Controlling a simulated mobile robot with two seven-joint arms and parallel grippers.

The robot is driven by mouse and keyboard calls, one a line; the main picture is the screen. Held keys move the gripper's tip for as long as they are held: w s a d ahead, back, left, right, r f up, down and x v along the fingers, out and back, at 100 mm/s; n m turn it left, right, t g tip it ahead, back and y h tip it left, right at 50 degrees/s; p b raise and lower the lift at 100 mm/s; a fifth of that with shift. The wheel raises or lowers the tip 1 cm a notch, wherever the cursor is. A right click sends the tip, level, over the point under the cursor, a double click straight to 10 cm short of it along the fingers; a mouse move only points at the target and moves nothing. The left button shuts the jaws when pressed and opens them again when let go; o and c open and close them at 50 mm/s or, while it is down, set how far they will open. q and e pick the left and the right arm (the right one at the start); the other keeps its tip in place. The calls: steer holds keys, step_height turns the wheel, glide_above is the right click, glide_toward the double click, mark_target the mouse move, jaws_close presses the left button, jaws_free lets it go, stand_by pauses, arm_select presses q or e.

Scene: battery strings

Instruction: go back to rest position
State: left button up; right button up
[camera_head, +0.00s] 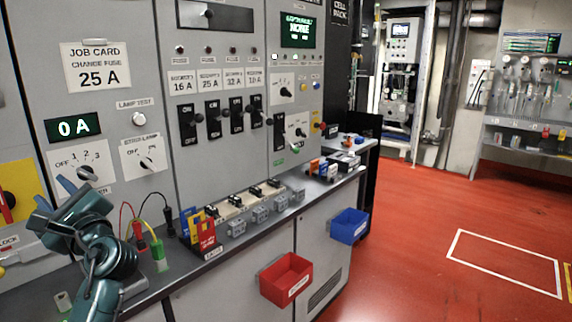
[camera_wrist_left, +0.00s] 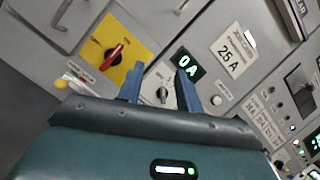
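My left gripper (camera_head: 62,190) is at the lower left of the head view, in front of the grey panel and just left of the black rotary knob (camera_head: 88,173) marked OFF 1 2 3. In the left wrist view its two blue fingers (camera_wrist_left: 160,72) stand apart with nothing held between them. The knob (camera_wrist_left: 163,93) shows beyond them, in the gap. Whether a finger touches the panel cannot be told. The display (camera_head: 73,126) above the knob reads 0 A. My right gripper is not in view.
A narrow bench ledge runs below the panel, with red and green plugs (camera_head: 159,250) and yellow and red cards (camera_head: 205,232) near my left arm. A red bin (camera_head: 286,279) and a blue bin (camera_head: 348,225) hang on its front. Red floor (camera_head: 430,230) on the right is clear.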

arm_select(q)
steer(key=s+a+r+y, duration=0.4)
steer(key=a+r, duration=0.3)
steer(key=d+f+m+t+h, duration=0.1)
steer(key=d+f+h, duration=0.4)
steer(key=f, duration=0.5)
steer(key=d+f+t+h, duration=0.25)
steer(key=f+h, duration=0.45)
steer(key=f, duration=0.4)
steer(key=d+f+m+t+h, duration=0.1)
steer(key=d+f+h, duration=0.35)
steer(key=f, duration=0.55)
steer(key=s+d+f+n+g+h, duration=0.3)
steer(key=s+d+f+n+h, duration=0.2)
steer(key=s+d+f, duration=0.35)
steer(key=s+d+f+n+g+h, duration=0.3)
steer(key=s+d+f+n+h, duration=0.25)
steer(key=s+f, duration=0.5)
steer(key=d+r+n+y+p, duration=0.1)
steer(key=d+r+n+p, duration=0.1)
steer(key=d+r+n, duration=0.2)
steer(key=d+n+t, duration=0.1)
steer(key=d+n, duration=0.1)
steer(key=d, duration=0.2)
steer(key=shift+s+d+p, duration=0.25)
steer(key=shift+d+p, duration=0.05)
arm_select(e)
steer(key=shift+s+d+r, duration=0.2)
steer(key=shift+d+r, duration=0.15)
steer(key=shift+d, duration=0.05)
